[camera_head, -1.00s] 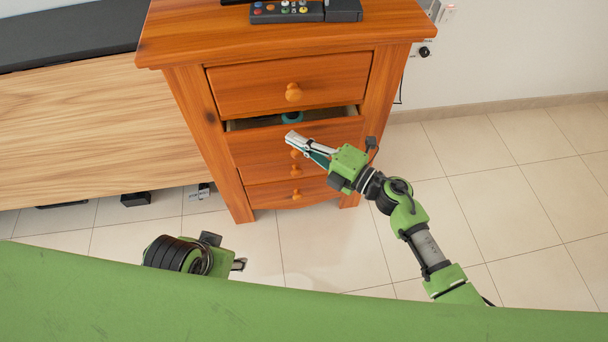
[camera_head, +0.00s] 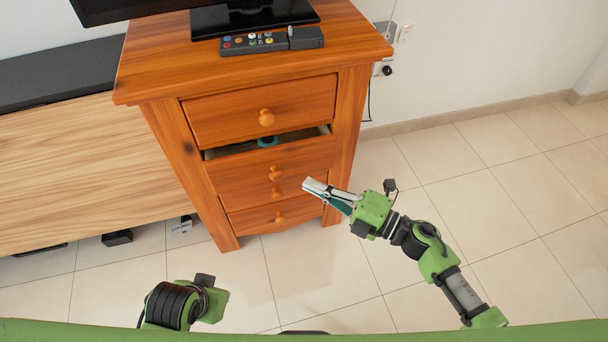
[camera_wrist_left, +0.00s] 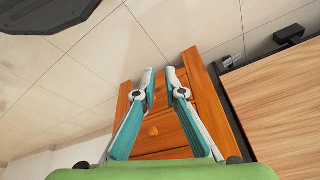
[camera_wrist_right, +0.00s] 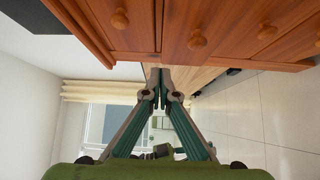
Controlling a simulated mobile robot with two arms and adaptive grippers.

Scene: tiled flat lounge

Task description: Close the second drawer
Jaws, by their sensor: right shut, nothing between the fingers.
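The wooden dresser (camera_head: 160,130) stands ahead of me with its top drawer (camera_head: 225,113) shut. The second drawer (camera_head: 240,176) is pulled partly out, and a dark gap shows above its front. A small teal thing (camera_head: 268,141) is visible inside it. My right gripper (camera_head: 306,184) is shut and empty in front of the dresser's lower right side; whether it touches is unclear. In the right wrist view its tips (camera_wrist_right: 158,74) are together, below the drawer knobs (camera_wrist_right: 198,40). My left gripper (camera_wrist_left: 160,74) is open and empty, pointing toward the dresser.
A remote control (camera_head: 254,43) and a black screen stand (camera_head: 255,18) are on the dresser top. A low wooden cabinet (camera_head: 90,170) adjoins it on the left. Tiled floor (camera_head: 480,170) is clear to the right. A wall socket with a plug (camera_head: 387,70) is behind.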

